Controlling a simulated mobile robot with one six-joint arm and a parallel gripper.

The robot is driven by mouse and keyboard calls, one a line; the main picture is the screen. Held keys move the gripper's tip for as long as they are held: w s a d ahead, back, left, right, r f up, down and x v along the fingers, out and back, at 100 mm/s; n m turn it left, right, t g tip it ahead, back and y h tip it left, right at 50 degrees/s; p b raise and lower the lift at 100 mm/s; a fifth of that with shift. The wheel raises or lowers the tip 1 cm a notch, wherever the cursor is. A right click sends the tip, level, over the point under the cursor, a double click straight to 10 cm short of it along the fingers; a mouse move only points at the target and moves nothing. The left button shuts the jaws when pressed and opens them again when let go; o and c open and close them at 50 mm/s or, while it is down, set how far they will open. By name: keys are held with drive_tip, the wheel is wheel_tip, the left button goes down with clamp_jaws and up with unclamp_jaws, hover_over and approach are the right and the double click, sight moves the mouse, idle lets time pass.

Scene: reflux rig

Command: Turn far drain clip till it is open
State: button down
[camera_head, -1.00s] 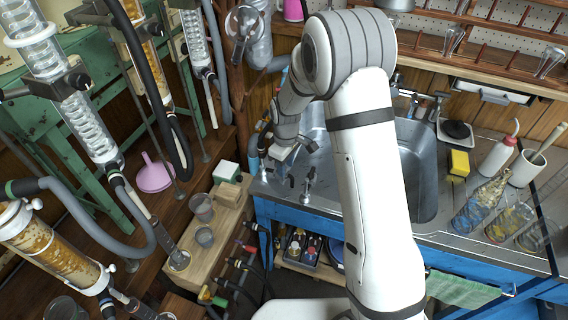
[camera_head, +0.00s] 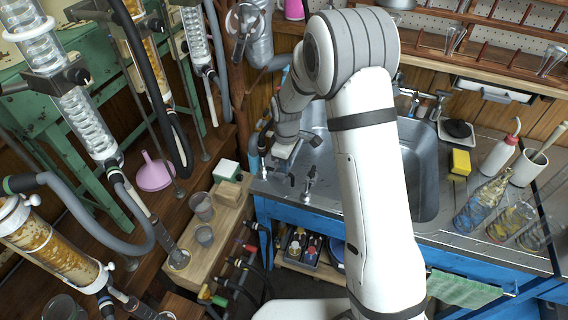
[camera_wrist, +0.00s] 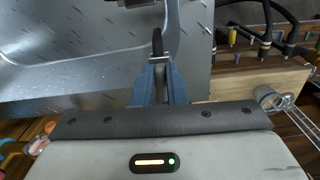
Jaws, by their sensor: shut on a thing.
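My gripper (camera_wrist: 160,92) shows in the wrist view with its blue-grey fingers close together. They are shut on a slim dark handle (camera_wrist: 157,42) that stands up between the tips, which I take to be the far drain clip. Its lower part is hidden by the fingers, and I cannot tell how far it is turned. In the head view my gripper (camera_head: 281,163) is small and low over the left end of the sink counter. A metal fitting (camera_head: 309,184) stands just right of it, apart from it.
The steel sink basin (camera_head: 418,165) lies right of my arm. Glass columns (camera_head: 85,120) and hoses crowd the far left. A yellow sponge (camera_head: 460,161) lies on the counter.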

drive_tip(key=shift+w+d+r+n, duration=0.1)
drive_tip(key=shift+w+n, duration=0.1)
drive_tip(key=shift+n, duration=0.4)
drive_tip(key=c, duration=1.5)
unclamp_jaws()
drive_tip(key=shift+o, duration=0.2)
wheel_tip(320, 180, up, 8)
drive_tip(key=shift+f, duration=0.15)
